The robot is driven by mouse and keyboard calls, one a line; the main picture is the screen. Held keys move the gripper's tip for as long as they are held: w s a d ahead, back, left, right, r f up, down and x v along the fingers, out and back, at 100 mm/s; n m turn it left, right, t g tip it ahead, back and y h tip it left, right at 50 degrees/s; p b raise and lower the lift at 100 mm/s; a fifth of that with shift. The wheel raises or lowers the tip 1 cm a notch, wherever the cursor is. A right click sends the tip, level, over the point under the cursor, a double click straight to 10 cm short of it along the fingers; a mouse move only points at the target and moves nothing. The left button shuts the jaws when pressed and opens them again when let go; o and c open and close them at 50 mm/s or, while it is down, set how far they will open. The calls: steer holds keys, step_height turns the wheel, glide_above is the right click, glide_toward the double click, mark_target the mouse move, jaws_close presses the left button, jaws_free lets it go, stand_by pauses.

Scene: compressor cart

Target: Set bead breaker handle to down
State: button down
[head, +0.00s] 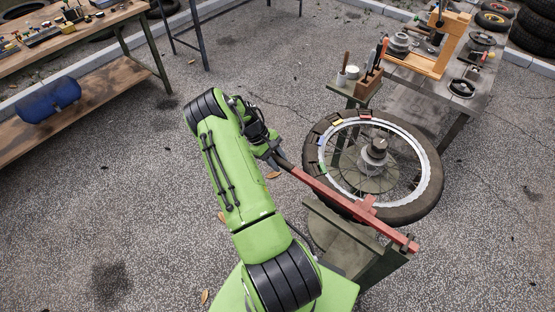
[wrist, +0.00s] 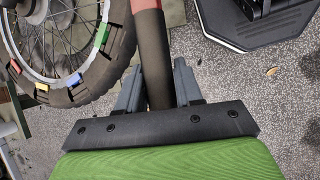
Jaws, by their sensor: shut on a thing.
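The bead breaker handle is a long red bar (head: 325,193) with a dark grip at its left end. In the head view it slants from my gripper (head: 275,162) down to the right, across the near side of the wheel. In the wrist view my gripper (wrist: 158,88) is shut on the dark grip (wrist: 156,60), one finger on each side. The spoked wheel with its tyre (head: 420,195) lies flat on the stand (head: 350,245). Part of the grip is hidden by my wrist in the head view.
Small coloured blocks (head: 323,168) sit along the tyre's left rim. A wooden tool block (head: 368,88) stands behind the wheel. A grey workbench (head: 425,90) is at the back right, another bench (head: 85,38) at the left. Open paved ground lies left of my arm.

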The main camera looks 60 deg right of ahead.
steer(key=c, duration=0.8)
jaws_free()
steer(key=shift+r, duration=0.1)
steer(key=p+v, duration=0.1)
steer(key=v, duration=1.4)
steer(key=shift+w+a+r, duration=0.1)
steer(key=shift+w+r, duration=0.1)
steer(key=shift+r, duration=0.1)
